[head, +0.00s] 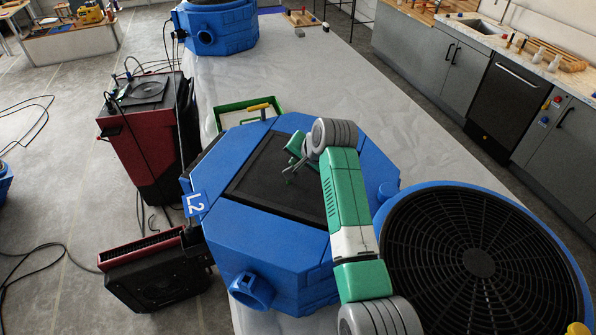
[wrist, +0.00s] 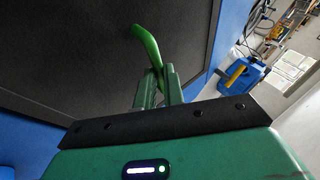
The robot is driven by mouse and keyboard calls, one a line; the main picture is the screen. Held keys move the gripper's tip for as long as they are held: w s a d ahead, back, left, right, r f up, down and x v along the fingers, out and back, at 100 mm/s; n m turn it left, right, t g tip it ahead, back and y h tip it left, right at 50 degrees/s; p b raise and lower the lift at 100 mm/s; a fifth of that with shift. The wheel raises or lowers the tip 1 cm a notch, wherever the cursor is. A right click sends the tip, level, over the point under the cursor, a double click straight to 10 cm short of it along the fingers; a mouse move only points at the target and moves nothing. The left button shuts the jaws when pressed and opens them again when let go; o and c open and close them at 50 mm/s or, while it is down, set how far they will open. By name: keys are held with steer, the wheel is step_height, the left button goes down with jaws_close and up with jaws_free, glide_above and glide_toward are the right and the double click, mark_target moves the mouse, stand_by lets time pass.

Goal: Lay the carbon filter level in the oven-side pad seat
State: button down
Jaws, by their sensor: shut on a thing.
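A flat black square panel, which looks like the carbon filter (head: 262,178), lies across the square opening in the top of the blue octagonal housing (head: 262,245) marked L2. In the wrist view the black panel (wrist: 70,50) fills the upper left, with a blue rim beyond it. My gripper (head: 291,170) is over the panel's right half. In the wrist view my gripper (wrist: 158,78) is shut on a green curved handle (wrist: 146,43) that stands up against the panel. Whether the panel lies fully level in its seat I cannot tell; my arm covers part of its right side.
A large round black grille (head: 480,262) in a blue ring stands at the right. A green-rimmed tray (head: 232,106) with a yellow-handled tool sits behind the housing. Another blue unit (head: 218,28) stands farther back. Red-and-black machines (head: 150,135) stand at the left. The pale table behind is largely clear.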

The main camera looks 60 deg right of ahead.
mark_target(299, 171)
steer(key=shift+f, duration=1.75)
steer(key=shift+f, duration=0.35)
steer(key=c, duration=1.5)
jaws_free()
steer(key=shift+r, duration=0.15)
steer(key=shift+s+a+r, duration=0.1)
steer(key=shift+r, duration=0.25)
steer(key=v, duration=1.1)
steer(key=shift+s+r, duration=0.25)
steer(key=shift+a, duration=0.1)
